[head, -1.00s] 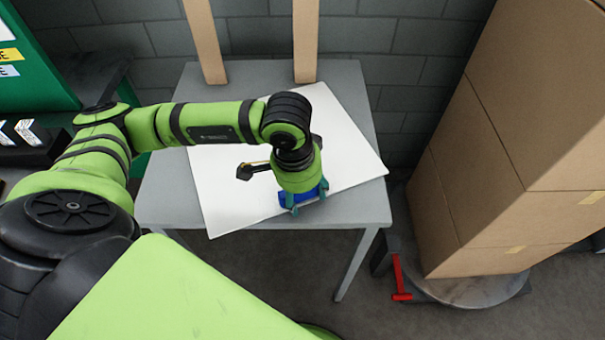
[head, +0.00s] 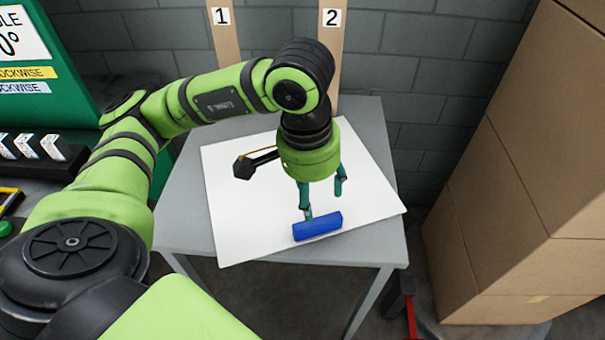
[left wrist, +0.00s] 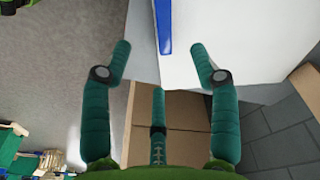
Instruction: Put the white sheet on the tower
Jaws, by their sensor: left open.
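The white sheet (head: 235,215) lies flat and turned at a slant on a grey table (head: 180,210); one corner reaches past the table's front edge. A blue bar (head: 317,226) sits on the sheet near its front edge. My left gripper (head: 324,198) is open and empty, fingers pointing down just behind and above the bar. In the left wrist view the open fingers (left wrist: 160,50) show with the sheet (left wrist: 240,40) and the bar (left wrist: 163,25) beyond them. The tower, a tall stack of cardboard boxes (head: 530,170), stands right of the table. My right gripper is not in view.
Two upright boards marked 1 (head: 226,45) and 2 (head: 330,50) stand behind the table, before a grey block wall. A green cabinet with signs (head: 75,100) is at the left. A red part (head: 411,318) is on the floor by the boxes.

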